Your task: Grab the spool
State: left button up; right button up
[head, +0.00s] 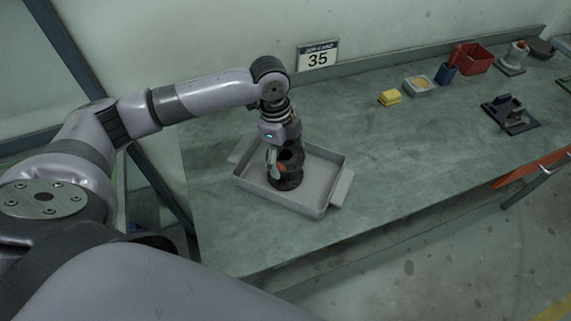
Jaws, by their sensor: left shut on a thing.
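The spool (289,180) is a dark, flanged piece standing in a grey metal tray (320,205) on the workbench. My left gripper (275,165) comes down from above and is shut on the spool's upper part, at its left side. The gripper hides some of the spool. The spool looks upright, and its base seems to be at the tray floor. My right gripper is not in view.
The green-grey workbench (400,150) is clear to the right of the tray. Toward the back right are a yellow block (389,98), a small box (419,86), a red bin (474,59) and a dark fixture (510,115). A sign reading 35 (318,57) is on the wall.

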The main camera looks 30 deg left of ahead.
pick_arm(q)
jog(key=c, duration=1.2)
jog(key=shift+r, duration=0.1)
